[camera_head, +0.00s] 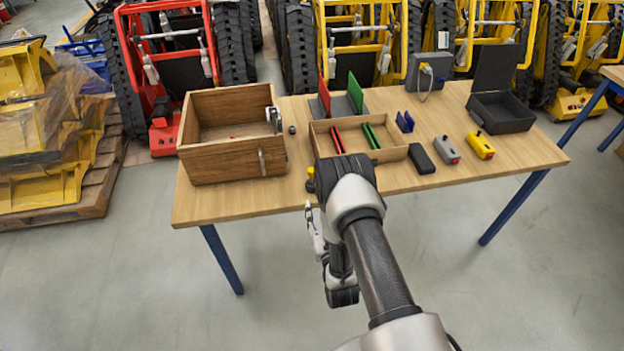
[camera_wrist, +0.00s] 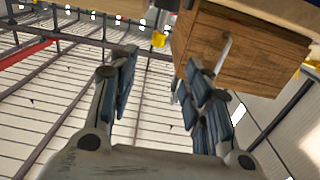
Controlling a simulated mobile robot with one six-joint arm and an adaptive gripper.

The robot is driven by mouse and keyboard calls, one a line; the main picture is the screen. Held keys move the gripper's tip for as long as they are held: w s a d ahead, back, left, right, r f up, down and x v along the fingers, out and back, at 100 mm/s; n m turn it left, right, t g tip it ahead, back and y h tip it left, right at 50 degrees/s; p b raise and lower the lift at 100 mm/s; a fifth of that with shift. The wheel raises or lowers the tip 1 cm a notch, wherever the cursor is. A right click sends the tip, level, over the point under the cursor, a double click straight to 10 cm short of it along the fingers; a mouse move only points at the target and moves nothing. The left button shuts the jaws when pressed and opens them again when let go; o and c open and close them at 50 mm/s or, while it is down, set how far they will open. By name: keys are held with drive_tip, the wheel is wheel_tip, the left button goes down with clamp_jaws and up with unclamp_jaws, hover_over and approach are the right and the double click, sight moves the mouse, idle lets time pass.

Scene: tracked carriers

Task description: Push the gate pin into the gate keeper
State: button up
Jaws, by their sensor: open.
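A wooden box (camera_head: 225,165) stands at the table's left end. I cannot tell which of these is the gate pin or the gate keeper. The box (camera_wrist: 245,62) and a pale metal strip (camera_wrist: 225,48) also show in the wrist view. My gripper (camera_head: 313,225) hangs by the table's front edge, right of the box. Its fingers (camera_wrist: 160,62) are apart, with nothing between them. My arm hides part of the gripper and table.
An open divided wooden tray (camera_head: 390,154) with red and green plates stands mid-table. A yellow piece (camera_head: 310,182) is near my wrist. A black case (camera_head: 428,158), grey box (camera_head: 447,150) and yellow box (camera_head: 481,146) lie right. The floor in front is clear.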

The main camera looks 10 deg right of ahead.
sight(312, 176)
drive_tip(key=w+b, duration=0.2)
drive_tip(key=w, duration=0.8)
drive_tip(key=shift+w, duration=0.3)
drive_tip(key=shift+w+d+f+b, duration=0.15)
drive_tip(key=shift+w+b, duration=0.45)
drive_tip(key=shift+w, duration=0.75)
drive_tip(key=shift+w+f+b, duration=0.1)
drive_tip(key=shift+w+b, duration=0.5)
drive_tip(key=shift+w, duration=0.7)
drive_tip(key=shift+c, duration=0.4)
clamp_jaws()
